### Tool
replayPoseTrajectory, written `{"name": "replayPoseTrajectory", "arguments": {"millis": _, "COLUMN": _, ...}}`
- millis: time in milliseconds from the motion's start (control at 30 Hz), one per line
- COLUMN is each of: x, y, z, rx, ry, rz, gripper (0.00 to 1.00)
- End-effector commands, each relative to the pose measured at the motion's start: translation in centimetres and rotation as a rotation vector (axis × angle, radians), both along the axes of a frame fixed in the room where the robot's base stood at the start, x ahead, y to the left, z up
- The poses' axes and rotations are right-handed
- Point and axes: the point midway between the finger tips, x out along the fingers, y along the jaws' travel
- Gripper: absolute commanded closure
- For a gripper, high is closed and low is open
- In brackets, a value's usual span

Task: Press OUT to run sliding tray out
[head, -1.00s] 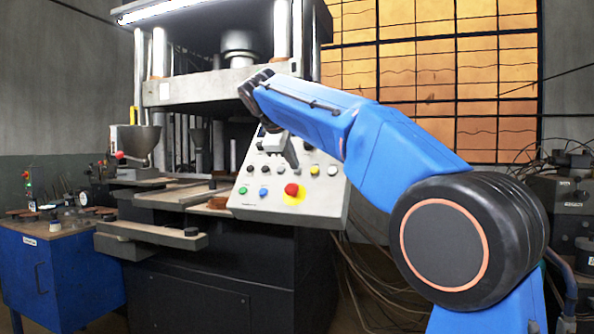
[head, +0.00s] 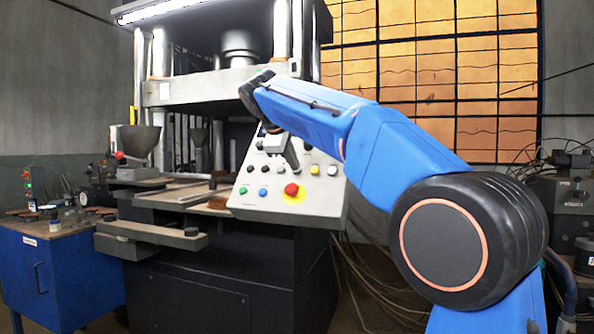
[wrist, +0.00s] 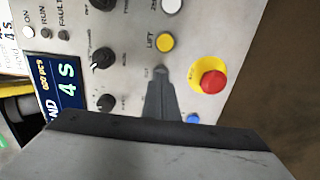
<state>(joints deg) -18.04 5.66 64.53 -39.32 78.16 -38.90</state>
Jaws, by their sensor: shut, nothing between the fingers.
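The pale control panel (head: 270,205) stands on the front right of the press. My gripper (head: 295,166) is shut and empty, its tip at the panel face. In the wrist view my gripper tip (wrist: 161,72) lies in line with the yellow LIFT button (wrist: 165,42) and covers the spot beside it. A small label by the tip is too blurred to read surely, and any button under the tip is hidden. I cannot tell whether the tip touches. A flat ledge (head: 150,233), perhaps part of the sliding tray, shows at the press front.
A red mushroom button (wrist: 213,81) on a yellow ring sits close to the tip. A blue button (wrist: 192,118), dark knobs (wrist: 103,58) and a display (wrist: 57,88) are also near. A blue cabinet (head: 62,270) stands at left. Cables hang below the panel.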

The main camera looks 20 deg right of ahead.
Motion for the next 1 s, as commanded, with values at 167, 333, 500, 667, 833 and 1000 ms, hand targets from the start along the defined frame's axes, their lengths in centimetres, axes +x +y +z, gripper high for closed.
{"name": "replayPoseTrajectory", "arguments": {"millis": 167, "x": 0.17, "y": -0.13, "z": -0.18, "rx": 0.0, "ry": 0.0, "rz": 0.0, "gripper": 1.0}}
{"name": "replayPoseTrajectory", "arguments": {"millis": 333, "x": 0.33, "y": -0.23, "z": -0.33, "rx": 0.0, "ry": 0.0, "rz": 0.0, "gripper": 1.0}}
{"name": "replayPoseTrajectory", "arguments": {"millis": 500, "x": 0.49, "y": -0.33, "z": -0.48, "rx": 0.0, "ry": 0.0, "rz": 0.0, "gripper": 1.0}}
{"name": "replayPoseTrajectory", "arguments": {"millis": 667, "x": 0.63, "y": -0.42, "z": -0.64, "rx": 0.0, "ry": 0.0, "rz": 0.0, "gripper": 1.0}}
{"name": "replayPoseTrajectory", "arguments": {"millis": 833, "x": 0.69, "y": -0.46, "z": -0.69, "rx": 0.0, "ry": 0.0, "rz": 0.0, "gripper": 1.0}}
{"name": "replayPoseTrajectory", "arguments": {"millis": 1000, "x": 0.74, "y": -0.5, "z": -0.77, "rx": 0.0, "ry": 0.0, "rz": 0.0, "gripper": 1.0}}
